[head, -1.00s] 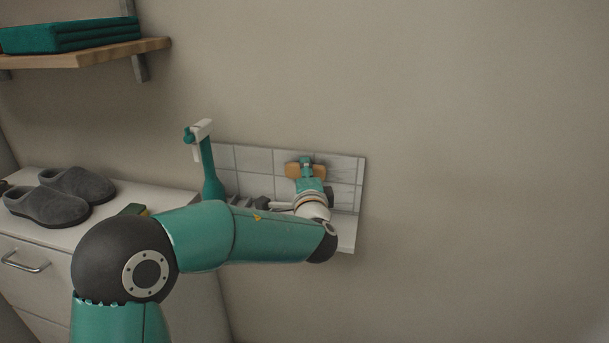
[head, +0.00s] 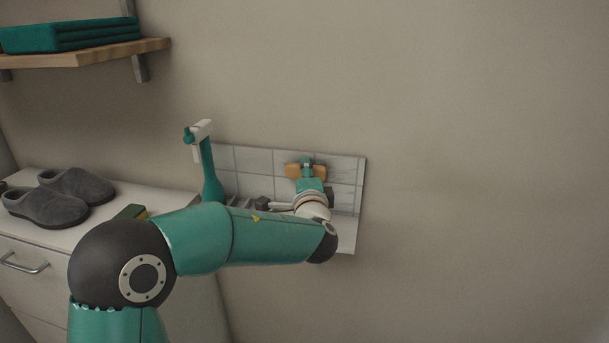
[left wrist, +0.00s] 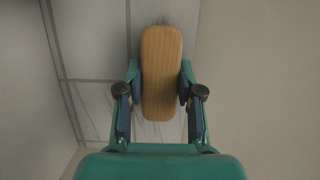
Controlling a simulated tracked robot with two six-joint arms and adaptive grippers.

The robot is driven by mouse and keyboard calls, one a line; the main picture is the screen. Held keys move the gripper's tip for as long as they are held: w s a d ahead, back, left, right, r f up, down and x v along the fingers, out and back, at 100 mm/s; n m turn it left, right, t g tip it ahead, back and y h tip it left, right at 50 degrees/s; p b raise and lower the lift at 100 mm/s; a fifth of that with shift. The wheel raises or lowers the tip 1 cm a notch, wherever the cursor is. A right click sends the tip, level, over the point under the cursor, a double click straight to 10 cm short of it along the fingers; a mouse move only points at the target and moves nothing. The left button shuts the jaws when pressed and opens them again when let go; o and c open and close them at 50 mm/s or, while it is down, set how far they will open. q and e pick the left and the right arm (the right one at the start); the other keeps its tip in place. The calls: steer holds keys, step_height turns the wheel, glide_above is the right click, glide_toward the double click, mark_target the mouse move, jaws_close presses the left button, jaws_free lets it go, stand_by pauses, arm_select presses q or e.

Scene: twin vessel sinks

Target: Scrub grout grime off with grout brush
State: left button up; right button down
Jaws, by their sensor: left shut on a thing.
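My left gripper (head: 306,169) is shut on the grout brush, whose wooden back (head: 320,172) shows on both sides of the gripper in the head view. In the left wrist view, the tan oblong brush back (left wrist: 161,75) lies between the two fingers of the gripper (left wrist: 160,85). The brush is at the white tiled panel (head: 250,158) on the wall; its bristles are hidden, so I cannot tell if they touch. Grey grout lines and dark streaks show on the tiles near the brush. My right gripper is not in view.
A tall teal and white object (head: 208,165) stands left of the tiles. Grey slippers (head: 45,205) sit on a white cabinet (head: 120,197) at the left. A wooden shelf (head: 90,53) holds folded teal cloth (head: 70,35). The wall at the right is bare.

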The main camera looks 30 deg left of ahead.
arm_select(q)
steer(key=shift+d, duration=0.15)
steer(key=shift+w+d+b, duration=0.25)
steer(key=shift+d+b, duration=0.1)
steer(key=shift+d, duration=0.75)
steer(key=shift+a, duration=0.15)
steer(key=shift+s+a+f+b, duration=0.1)
steer(key=shift+s+a+b, duration=0.15)
steer(key=shift+a+b, duration=0.75)
steer(key=shift+s+a+b, duration=0.15)
steer(key=shift+a+b, duration=0.25)
steer(key=shift+a, duration=0.3)
steer(key=shift+s+a+b, duration=0.15)
steer(key=shift+a+b, duration=0.25)
steer(key=shift+a, duration=0.25)
steer(key=shift+r, duration=0.2)
steer(key=shift+d, duration=0.15)
steer(key=shift+w+d+f+b, duration=0.1)
steer(key=shift+w+d+b, duration=0.1)
steer(key=shift+d, duration=0.6)
steer(key=shift+w+d+r+b, duration=0.1)
steer(key=shift+w+d+b, duration=0.1)
steer(key=shift+d, duration=0.55)
steer(key=shift+w+d+f+b, duration=0.1)
steer(key=shift+w+d, duration=0.1)
steer(key=shift+d, duration=0.6)
steer(key=shift+a, duration=0.15)
